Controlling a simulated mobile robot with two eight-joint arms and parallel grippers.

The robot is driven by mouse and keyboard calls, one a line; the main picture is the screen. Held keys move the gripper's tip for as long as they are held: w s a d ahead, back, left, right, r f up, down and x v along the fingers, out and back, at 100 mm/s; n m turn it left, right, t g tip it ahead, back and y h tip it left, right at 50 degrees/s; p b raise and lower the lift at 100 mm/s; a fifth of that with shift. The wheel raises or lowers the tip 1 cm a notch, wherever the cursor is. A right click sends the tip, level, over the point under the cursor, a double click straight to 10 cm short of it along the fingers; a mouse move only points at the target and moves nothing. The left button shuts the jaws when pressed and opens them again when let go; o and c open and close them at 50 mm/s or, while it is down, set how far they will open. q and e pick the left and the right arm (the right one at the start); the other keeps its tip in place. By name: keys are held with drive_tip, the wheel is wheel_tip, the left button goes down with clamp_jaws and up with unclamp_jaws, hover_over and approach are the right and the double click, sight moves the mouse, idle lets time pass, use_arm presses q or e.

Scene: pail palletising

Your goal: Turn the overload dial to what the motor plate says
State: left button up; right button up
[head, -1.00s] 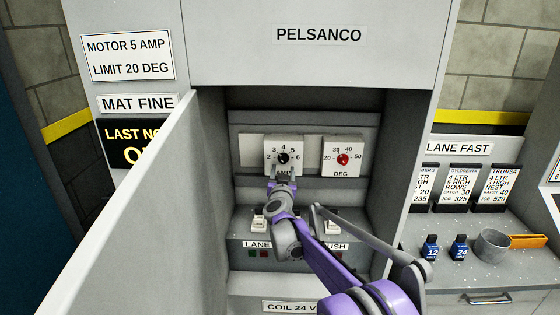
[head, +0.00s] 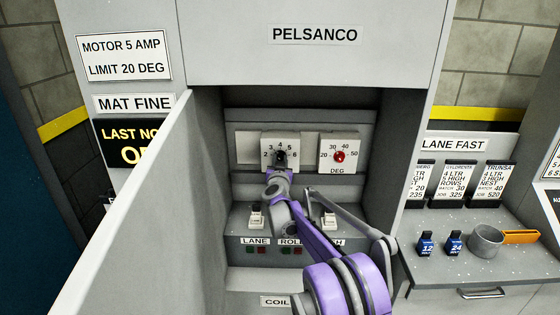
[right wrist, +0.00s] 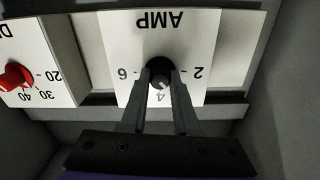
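The motor plate (head: 124,57) reads MOTOR 5 AMP, LIMIT 20 DEG. The overload dial, marked AMP, is a black knob (head: 280,157) on a white scale plate from 2 to 6 inside the cabinet. In the right wrist view the picture is upside down; the knob (right wrist: 161,73) sits between the fingertips of my right gripper (right wrist: 161,70), which look closed on its sides. Its white mark points close to 4. The fingers hide the 3 and 5 there. My right gripper (head: 279,164) also shows in the head view. My left gripper is not in view.
A red DEG dial (head: 339,156) sits right of the AMP dial, its mark unclear. Switches (head: 256,216) stand on the ledge below. The open cabinet door (head: 140,200) stands at left.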

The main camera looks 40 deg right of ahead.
clamp_jaws()
drive_tip(key=shift+m, duration=0.4)
drive_tip(key=m, duration=0.2)
drive_tip(key=shift+m+b, duration=0.3)
drive_tip(key=shift+m, duration=0.1)
drive_tip(key=m, duration=0.3)
drive_tip(key=shift+m, duration=0.4)
drive_tip(key=m, duration=0.4)
drive_tip(key=shift+m+p, duration=0.6)
drive_tip(key=shift+m, duration=1.6)
